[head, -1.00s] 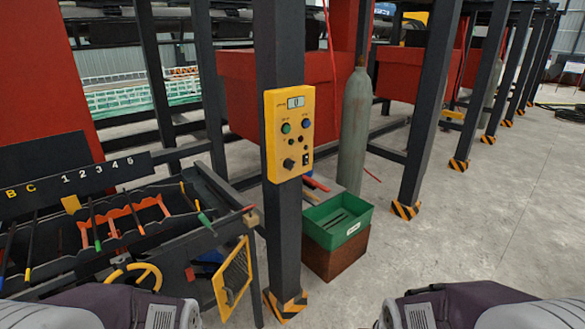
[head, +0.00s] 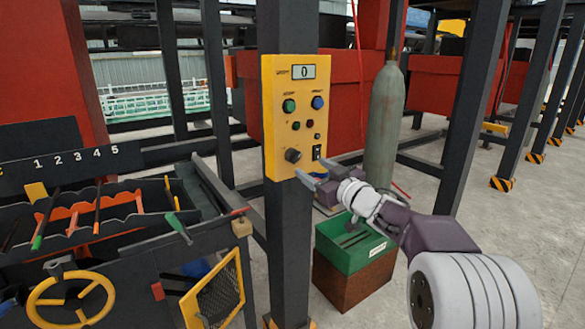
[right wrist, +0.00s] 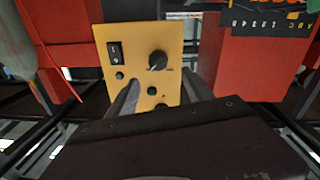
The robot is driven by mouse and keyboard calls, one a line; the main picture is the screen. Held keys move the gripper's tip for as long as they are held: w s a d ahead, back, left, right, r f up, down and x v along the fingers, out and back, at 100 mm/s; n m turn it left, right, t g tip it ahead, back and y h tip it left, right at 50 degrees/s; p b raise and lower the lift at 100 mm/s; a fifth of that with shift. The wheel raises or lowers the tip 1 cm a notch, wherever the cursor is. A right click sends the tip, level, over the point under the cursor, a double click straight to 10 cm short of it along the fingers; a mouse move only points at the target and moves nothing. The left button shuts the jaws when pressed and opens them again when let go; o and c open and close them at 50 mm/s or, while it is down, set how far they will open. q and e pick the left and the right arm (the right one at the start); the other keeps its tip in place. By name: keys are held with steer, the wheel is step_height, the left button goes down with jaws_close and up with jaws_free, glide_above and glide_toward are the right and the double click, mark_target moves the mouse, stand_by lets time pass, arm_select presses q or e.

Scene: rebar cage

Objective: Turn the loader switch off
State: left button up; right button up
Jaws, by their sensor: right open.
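A yellow control panel (head: 295,75) is mounted on a dark post, its display reading 0. A small black rocker switch (head: 317,152) sits at its lower right, beside a black knob (head: 293,155). In the right wrist view the panel appears upside down, with the rocker switch (right wrist: 115,52) at the upper left and the knob (right wrist: 157,60) to its right. Which way the rocker is tipped I cannot tell. My right gripper (head: 317,172) is open and empty, just below the switch near the panel's lower edge. My left gripper is out of view.
A tool rack (head: 120,215) with a yellow handwheel (head: 70,300) stands at the left. A grey gas cylinder (head: 386,120) and a green bin (head: 350,245) on a brown box are right of the post. The floor at the right is open.

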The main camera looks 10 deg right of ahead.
mark_target(297, 158)
steer(key=x, duration=0.9)
steer(key=shift+w+d+f, duration=0.15)
steer(key=shift+w, duration=0.15)
steer(key=shift+s, duration=0.1)
steer(key=shift+c, duration=0.3)
jaws_close()
